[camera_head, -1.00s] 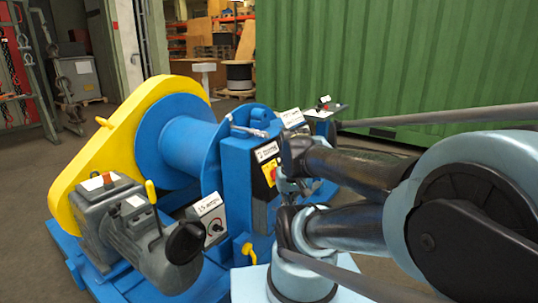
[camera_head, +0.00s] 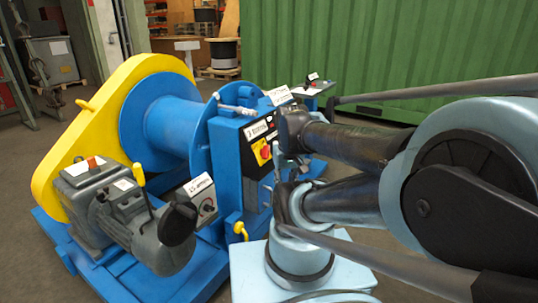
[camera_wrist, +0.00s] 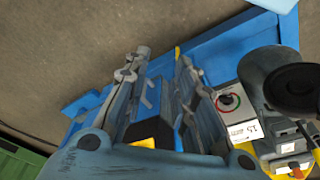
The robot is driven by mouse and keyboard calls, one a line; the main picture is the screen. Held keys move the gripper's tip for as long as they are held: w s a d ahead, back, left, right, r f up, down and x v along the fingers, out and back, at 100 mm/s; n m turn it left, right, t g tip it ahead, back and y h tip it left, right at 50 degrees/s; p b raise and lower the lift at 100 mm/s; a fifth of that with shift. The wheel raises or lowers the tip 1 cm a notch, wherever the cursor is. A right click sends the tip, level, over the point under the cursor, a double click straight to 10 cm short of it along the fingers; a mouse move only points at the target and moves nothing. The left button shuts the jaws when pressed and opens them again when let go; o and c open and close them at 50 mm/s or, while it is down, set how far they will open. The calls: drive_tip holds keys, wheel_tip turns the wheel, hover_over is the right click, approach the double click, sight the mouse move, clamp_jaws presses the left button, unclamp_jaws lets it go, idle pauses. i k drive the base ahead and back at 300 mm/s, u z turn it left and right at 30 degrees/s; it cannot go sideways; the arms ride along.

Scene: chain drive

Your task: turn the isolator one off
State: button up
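A red rotary switch on a yellow plate (camera_head: 262,152) sits on the front of the blue cabinet (camera_head: 228,150), below a white label. A small grey box with a round black knob (camera_head: 208,207) and a white label stands lower left of it. That knob also shows in the wrist view (camera_wrist: 228,101), with a red and green ring around it. My gripper is at the cabinet's right side in the head view, partly hidden by my arm.
A grey motor (camera_head: 135,215) with a black end and yellow lever stands left of the knob box. A yellow guard (camera_head: 75,145) and blue drum (camera_head: 170,115) are behind. A green container wall (camera_head: 420,50) is at the back.

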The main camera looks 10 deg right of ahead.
sight(265, 152)
drive_tip(key=z, duration=0.75)
drive_tip(key=k, duration=0.95)
